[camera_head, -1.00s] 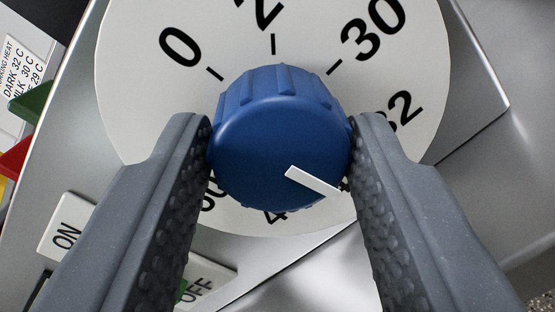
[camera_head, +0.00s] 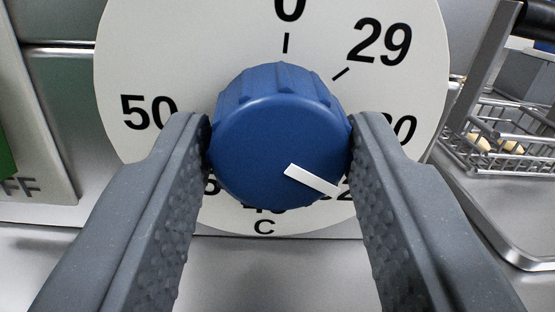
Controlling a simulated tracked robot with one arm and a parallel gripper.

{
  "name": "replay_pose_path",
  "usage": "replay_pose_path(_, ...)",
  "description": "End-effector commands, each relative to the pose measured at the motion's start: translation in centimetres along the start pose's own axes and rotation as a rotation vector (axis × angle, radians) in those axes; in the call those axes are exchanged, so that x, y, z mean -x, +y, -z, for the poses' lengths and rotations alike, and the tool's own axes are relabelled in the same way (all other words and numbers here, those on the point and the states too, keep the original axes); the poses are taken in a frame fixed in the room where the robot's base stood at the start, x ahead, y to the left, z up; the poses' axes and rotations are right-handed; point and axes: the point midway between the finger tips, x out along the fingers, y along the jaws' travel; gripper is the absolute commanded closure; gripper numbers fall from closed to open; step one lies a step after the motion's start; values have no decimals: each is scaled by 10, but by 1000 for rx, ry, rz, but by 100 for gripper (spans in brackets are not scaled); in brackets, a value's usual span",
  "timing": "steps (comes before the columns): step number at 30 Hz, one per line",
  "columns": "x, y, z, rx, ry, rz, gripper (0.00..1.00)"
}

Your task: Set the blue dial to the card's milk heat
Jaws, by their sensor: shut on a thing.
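My gripper (camera_head: 280,150) is shut on the blue dial (camera_head: 270,135), one finger on each side. The dial's white pointer (camera_head: 312,181) points to the lower right. Its tip lies at the partly hidden 32 on the white round scale (camera_head: 130,60). On the scale, 0 is at the top, 29 at upper right, 30 at right and 50 at left. My right finger partly covers the 30 and the 32. The numbers at the bottom are partly hidden behind the dial. The card is not in view now; in the earlier view it reads milk 30 C.
A wire basket (camera_head: 500,150) with small pale pieces stands at the right, behind the scale's edge. Bare metal surface lies below the scale.

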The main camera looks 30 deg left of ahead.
Motion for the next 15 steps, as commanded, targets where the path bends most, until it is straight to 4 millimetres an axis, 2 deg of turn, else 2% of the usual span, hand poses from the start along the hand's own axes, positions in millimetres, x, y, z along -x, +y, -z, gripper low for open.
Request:
replay_pose_path(1, 2, 1, -5, 42, -5, -1, 84)
replay_pose_path(15, 2, 2, -6, 381, 11, 27, 84)
